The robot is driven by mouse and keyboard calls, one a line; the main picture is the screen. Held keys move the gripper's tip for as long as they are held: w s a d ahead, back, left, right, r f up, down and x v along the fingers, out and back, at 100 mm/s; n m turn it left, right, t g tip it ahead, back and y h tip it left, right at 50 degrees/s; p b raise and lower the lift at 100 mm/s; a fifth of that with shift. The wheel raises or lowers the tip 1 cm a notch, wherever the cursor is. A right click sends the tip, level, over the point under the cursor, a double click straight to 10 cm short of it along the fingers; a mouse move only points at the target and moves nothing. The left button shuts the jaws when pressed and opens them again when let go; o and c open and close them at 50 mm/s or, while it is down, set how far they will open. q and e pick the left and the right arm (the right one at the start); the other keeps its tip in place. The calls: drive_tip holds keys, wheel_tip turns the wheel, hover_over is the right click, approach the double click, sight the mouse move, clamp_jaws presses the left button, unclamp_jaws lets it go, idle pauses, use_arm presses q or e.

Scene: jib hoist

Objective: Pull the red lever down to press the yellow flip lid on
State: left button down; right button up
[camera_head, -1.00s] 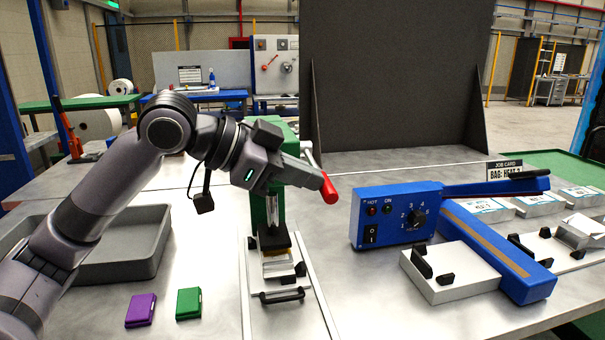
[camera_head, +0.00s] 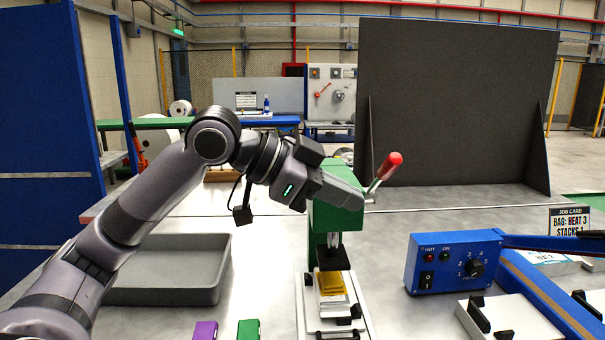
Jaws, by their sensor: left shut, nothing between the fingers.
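The green press (camera_head: 335,222) stands on the steel table, partly hidden behind my left arm. Its red lever (camera_head: 389,166) points up and to the right. The yellow flip lid (camera_head: 331,283) lies in the light-coloured fixture (camera_head: 334,306) under the press's black ram (camera_head: 331,257). The ram stands a little above or behind it; I cannot tell the exact gap. My left gripper (camera_head: 358,201) is shut and empty, in front of the press head and just below and left of the red grip. Its tips look close to the lever's metal rod. My right gripper is out of view.
A grey tray (camera_head: 222,262) lies left of the press. A purple block (camera_head: 205,331) and a green block (camera_head: 248,330) lie in front. The blue heat sealer box (camera_head: 452,262) stands to the right. A dark panel (camera_head: 455,100) rises behind.

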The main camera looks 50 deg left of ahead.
use_arm(q)
drive_tip(key=b+v, duration=0.1)
drive_tip(key=v, duration=0.5)
drive_tip(key=shift+r+b, duration=0.2)
drive_tip(key=shift+b, duration=0.2)
drive_tip(key=shift+a, duration=0.15)
